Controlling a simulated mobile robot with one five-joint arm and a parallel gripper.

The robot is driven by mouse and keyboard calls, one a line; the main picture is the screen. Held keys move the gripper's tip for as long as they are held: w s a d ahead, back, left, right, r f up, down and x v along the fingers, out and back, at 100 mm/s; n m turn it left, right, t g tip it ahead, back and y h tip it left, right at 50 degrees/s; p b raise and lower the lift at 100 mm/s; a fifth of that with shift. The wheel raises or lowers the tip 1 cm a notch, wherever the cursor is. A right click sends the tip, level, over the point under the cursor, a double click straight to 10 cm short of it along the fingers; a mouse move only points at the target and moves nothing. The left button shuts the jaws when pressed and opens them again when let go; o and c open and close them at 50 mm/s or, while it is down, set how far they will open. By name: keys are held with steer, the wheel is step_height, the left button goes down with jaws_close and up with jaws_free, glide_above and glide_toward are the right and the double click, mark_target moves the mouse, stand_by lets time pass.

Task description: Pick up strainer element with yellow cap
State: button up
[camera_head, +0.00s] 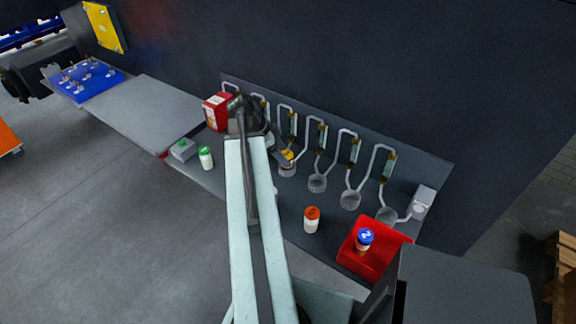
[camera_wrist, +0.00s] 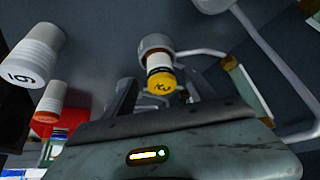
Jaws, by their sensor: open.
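A number on the cap is hard to read. My gripper (camera_head: 277,147) is beside the element at the back panel. In the wrist view its dark fingers (camera_wrist: 160,88) are apart, one on each side of the yellow cap. Whether they touch it I cannot tell.
More cups stand to the right under pipes. An orange-capped element (camera_head: 312,219), a red tray (camera_head: 362,262) with a blue-capped element (camera_head: 364,240), a green-capped element (camera_head: 205,158) and a red box (camera_head: 217,110) share the shelf.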

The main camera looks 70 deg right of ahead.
steer(key=b+x, duration=0.2)
steer(key=x, duration=0.1)
steer(key=shift+d+f, duration=0.1)
steer(key=shift+f, duration=0.3)
steer(key=shift+r, duration=0.2)
steer(key=shift+c, duration=0.6)
jaws_close()
step_height(320, 180, up, 10)
steer(key=p, duration=1)
steer(key=shift+r, duration=0.1)
steer(key=shift+r+p, duration=0.1)
steer(key=shift+p, duration=0.2)
step_height(320, 180, up, 5)
steer(key=p, duration=0.4)
steer(key=shift+p, duration=0.3)
steer(key=shift+f, duration=0.2)
